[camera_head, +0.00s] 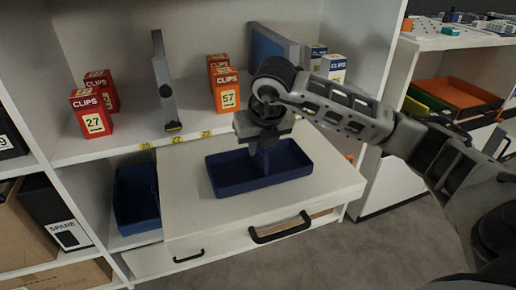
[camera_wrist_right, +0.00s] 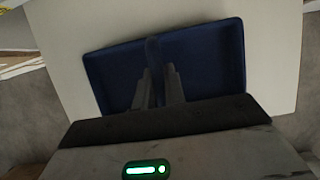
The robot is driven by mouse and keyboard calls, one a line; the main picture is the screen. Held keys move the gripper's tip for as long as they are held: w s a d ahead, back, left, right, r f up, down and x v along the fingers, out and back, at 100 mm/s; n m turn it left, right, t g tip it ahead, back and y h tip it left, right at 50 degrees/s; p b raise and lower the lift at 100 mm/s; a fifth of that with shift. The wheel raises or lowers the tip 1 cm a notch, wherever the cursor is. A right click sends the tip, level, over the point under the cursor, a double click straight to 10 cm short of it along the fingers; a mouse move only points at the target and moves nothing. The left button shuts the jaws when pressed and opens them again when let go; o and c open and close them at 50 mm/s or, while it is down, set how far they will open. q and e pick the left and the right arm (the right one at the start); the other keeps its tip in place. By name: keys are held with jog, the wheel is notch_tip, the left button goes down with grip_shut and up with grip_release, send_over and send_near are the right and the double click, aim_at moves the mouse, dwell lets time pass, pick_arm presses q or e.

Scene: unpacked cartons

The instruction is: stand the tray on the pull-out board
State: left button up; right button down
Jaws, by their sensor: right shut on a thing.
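The tray (camera_head: 232,173) is dark blue, shallow and rectangular, with a raised divider across its middle. It lies level over the white pull-out board (camera_head: 190,218) and looks to rest on it, though any small gap beneath cannot be told. My right gripper (camera_head: 264,150) points down into the tray and is shut on the divider. The wrist view shows the tray (camera_wrist_right: 215,72) below, with the fingers of the right gripper (camera_wrist_right: 158,88) on either side of the divider and the pale board (camera_wrist_right: 272,62) around it. My left gripper is out of view.
The shelf behind holds red CLIPS boxes (camera_head: 92,115), an orange CLIPS box (camera_head: 225,92) and a grey upright divider (camera_head: 164,85). Another blue bin (camera_head: 137,200) sits in the lower left compartment. The board has free room left and right of the tray.

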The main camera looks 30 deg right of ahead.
jog(key=shift+f, duration=0.35)
jog(key=c, duration=1.5)
grip_release()
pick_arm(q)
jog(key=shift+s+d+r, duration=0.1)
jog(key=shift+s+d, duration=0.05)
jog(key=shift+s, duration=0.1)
pick_arm(e)
jog(key=shift+o, duration=0.2)
jog(key=p+v, duration=0.2)
jog(key=v, duration=0.9)
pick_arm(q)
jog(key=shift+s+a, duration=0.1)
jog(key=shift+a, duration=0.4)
pick_arm(e)
jog(key=shift+s+a+r, duration=0.1)
jog(key=shift+s+r, duration=0.2)
jog(key=shift+r, duration=0.3)
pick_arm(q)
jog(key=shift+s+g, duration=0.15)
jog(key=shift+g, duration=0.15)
